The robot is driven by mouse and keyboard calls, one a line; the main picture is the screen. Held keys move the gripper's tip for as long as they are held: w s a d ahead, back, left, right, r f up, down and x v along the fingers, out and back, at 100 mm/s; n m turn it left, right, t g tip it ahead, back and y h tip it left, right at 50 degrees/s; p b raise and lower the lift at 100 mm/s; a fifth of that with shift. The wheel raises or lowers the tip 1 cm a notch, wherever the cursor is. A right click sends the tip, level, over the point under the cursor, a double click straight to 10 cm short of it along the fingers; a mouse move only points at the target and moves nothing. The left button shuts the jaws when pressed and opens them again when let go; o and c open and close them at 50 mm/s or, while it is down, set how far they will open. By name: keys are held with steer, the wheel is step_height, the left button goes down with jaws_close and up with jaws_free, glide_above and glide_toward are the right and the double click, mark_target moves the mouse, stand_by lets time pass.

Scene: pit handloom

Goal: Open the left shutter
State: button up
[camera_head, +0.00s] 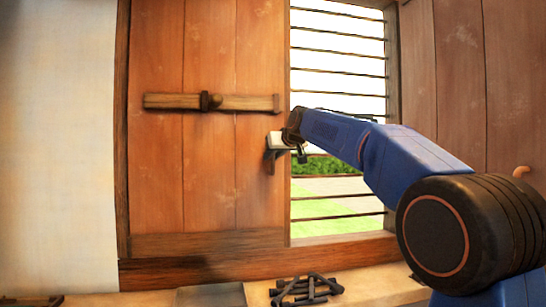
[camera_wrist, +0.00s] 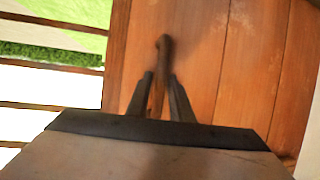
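The left shutter (camera_head: 210,180) is a reddish-brown plank panel covering the left part of the window in the head view. It looks flat in its frame. In the wrist view its planks (camera_wrist: 245,60) fill the right side. My gripper (camera_head: 271,153) is at the shutter's right edge, below the bar. In the wrist view, a dark wooden peg-like handle (camera_wrist: 164,48) stands out between the two fingers of my gripper (camera_wrist: 161,76). The fingers are close around the handle; whether they press on it is unclear.
Thin horizontal bars (camera_head: 337,70) cross the window opening. A reddish wooden panel (camera_head: 470,80) stands at the right. Dark metal pieces (camera_head: 306,289) lie on the ledge below.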

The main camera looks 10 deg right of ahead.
jaws_close()
steer(key=shift+s, duration=0.1)
